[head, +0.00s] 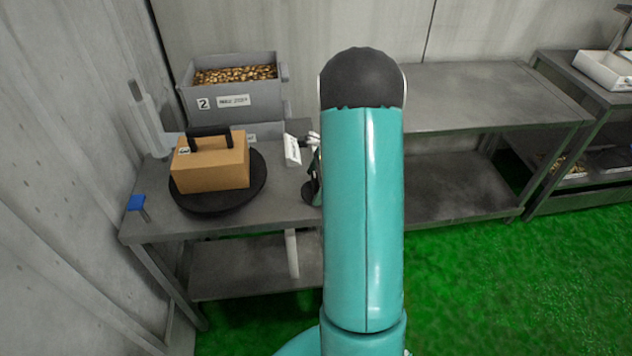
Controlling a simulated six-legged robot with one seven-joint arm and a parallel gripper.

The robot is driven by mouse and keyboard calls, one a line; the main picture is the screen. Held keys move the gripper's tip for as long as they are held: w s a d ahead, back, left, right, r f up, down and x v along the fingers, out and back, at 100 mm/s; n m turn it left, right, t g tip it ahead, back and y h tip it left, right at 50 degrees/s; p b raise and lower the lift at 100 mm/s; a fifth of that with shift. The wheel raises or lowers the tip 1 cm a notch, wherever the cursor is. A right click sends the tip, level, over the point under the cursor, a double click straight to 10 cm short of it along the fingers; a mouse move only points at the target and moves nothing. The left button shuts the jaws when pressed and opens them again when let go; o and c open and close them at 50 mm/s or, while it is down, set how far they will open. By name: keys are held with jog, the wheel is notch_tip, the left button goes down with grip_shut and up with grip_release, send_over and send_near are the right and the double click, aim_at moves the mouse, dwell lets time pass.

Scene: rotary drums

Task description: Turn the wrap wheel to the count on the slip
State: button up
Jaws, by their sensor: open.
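The wrap wheel appears to be the round black turntable (215,206) on the left table. A tan box (211,168) sits on it, with a black handle-like bar (209,138) across its top and a small white tag (185,151) at its upper left. A small tilted white card (292,150), perhaps the slip, stands right of the wheel; its writing is too small to read. My teal arm rises through the middle of the view and hides my gripper. Small white and dark parts show at the arm's left edge; I cannot tell what they belong to.
A blue-topped peg (137,203) stands at the table's front left. A pale post (150,120) rises behind the wheel. A grey bin (232,97) of brownish pieces, marked 2, stands at the back. The right bench (480,95) is bare. Concrete wall (60,180) closes the left side.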

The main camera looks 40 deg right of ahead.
jog(key=c, duration=0.9)
jog(key=shift+n, duration=0.4)
